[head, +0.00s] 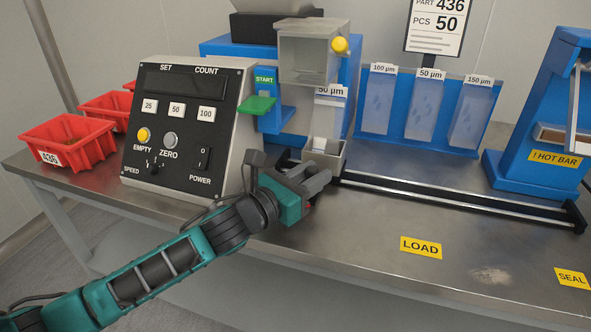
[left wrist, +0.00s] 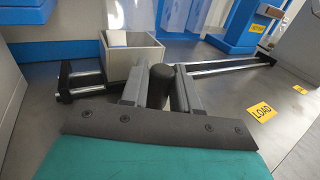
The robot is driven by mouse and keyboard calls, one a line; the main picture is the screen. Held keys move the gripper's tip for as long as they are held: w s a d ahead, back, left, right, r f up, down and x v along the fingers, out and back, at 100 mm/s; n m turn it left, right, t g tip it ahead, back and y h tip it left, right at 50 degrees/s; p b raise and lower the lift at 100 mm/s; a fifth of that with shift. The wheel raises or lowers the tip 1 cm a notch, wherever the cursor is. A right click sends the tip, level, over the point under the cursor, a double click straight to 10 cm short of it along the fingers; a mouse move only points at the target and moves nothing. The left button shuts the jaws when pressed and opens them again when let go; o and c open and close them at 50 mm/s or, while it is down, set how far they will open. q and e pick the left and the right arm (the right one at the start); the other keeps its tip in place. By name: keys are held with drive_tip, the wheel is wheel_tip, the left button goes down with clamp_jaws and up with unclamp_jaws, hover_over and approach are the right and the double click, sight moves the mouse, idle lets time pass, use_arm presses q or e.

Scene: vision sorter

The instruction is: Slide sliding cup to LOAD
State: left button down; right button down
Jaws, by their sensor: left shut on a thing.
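The sliding cup (head: 334,158) is a grey open box at the left part of a dark two-bar rail (head: 455,203), below the clear hopper. In the left wrist view the cup (left wrist: 145,60) has a black knob (left wrist: 161,76) at its front. My left gripper (head: 312,180) is shut on this knob, with one finger on each side in the left wrist view (left wrist: 161,92). A clear bag marked 50 µm (head: 327,115) stands at the cup; its lower end is in it. The yellow LOAD label (head: 421,247) lies on the table, right of the cup. My right gripper is not in view.
A control box (head: 185,130) stands left of the gripper, with red bins (head: 68,142) beyond it. The clear hopper (head: 308,58) hangs above the cup. Blue bag holders (head: 400,110) stand behind the rail, the blue sealer (head: 545,120) at right. The table around LOAD is clear.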

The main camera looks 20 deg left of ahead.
use_arm(q)
drive_tip(key=d, duration=0.7)
drive_tip(key=d+p, duration=0.1)
drive_tip(key=d, duration=1.3)
drive_tip(key=shift+s+p, duration=0.3)
drive_tip(key=shift+s, duration=0.1)
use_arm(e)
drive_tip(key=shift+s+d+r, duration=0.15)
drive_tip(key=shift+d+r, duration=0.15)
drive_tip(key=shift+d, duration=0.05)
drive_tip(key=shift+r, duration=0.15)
use_arm(q)
drive_tip(key=c, duration=1)
unclamp_jaws()
drive_tip(key=p+v, duration=0.3)
drive_tip(key=v, duration=1)
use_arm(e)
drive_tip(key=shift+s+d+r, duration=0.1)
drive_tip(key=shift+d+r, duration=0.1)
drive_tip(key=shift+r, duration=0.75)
use_arm(q)
drive_tip(key=shift+w, duration=0.1)
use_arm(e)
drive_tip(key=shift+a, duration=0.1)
